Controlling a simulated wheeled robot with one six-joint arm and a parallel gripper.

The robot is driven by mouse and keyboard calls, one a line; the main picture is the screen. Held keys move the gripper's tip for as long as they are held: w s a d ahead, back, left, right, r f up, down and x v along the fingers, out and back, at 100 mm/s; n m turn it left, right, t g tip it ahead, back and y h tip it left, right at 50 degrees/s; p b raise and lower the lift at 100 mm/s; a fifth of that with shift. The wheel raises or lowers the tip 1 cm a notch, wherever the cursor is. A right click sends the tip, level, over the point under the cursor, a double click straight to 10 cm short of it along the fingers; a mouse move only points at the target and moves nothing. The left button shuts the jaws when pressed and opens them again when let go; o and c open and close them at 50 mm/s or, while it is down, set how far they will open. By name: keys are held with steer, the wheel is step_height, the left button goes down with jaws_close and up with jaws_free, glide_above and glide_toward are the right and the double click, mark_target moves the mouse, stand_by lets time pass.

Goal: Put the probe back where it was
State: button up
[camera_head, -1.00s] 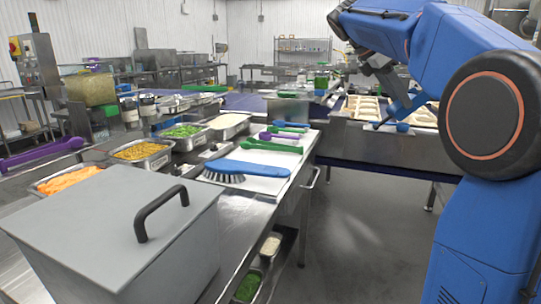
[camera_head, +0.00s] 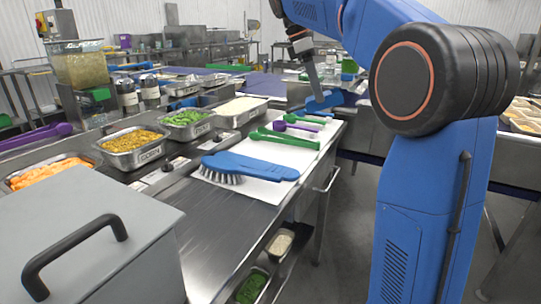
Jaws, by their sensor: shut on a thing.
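My gripper (camera_head: 315,88) is at the upper middle, pointing down above the far end of the tool board. It is shut on a blue object (camera_head: 325,102), which I take to be the probe. The object is small in view, so its exact shape and tip are hard to make out. The blue object appears to be held above the surface, beyond the row of tools. I cannot tell from this view whether it touches anything, and no empty holder for it is clear to see.
A grey lidded box (camera_head: 90,250) fills the near left. Open floor lies right of the counter.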

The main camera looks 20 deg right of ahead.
steer(key=a+f+m+t+y, duration=0.2)
steer(key=a+f+m+y, duration=0.15)
steer(key=a, duration=1.05)
steer(key=shift+m, duration=0.45)
steer(key=shift+s+a+f, duration=0.1)
steer(key=shift+f, duration=4.7)
steer(key=shift+f, duration=0.15)
steer(key=o, duration=1)
steer(key=shift+o, duration=0.2)
step_height(320, 180, up, 12)
steer(key=s+d+f+m+t, duration=0.1)
steer(key=s+d+f+m, duration=0.1)
steer(key=s+f, duration=0.7)
steer(key=s+d+f+m+t, duration=0.2)
steer(key=s+f+m, duration=0.2)
steer(key=s+f, duration=0.5)
steer(key=s+d+f+m+t, duration=0.1)
steer(key=s+d+f+m, duration=0.2)
steer(key=s+f, duration=0.7)
steer(key=s, duration=0.4)
steer(key=shift+t, duration=0.3)
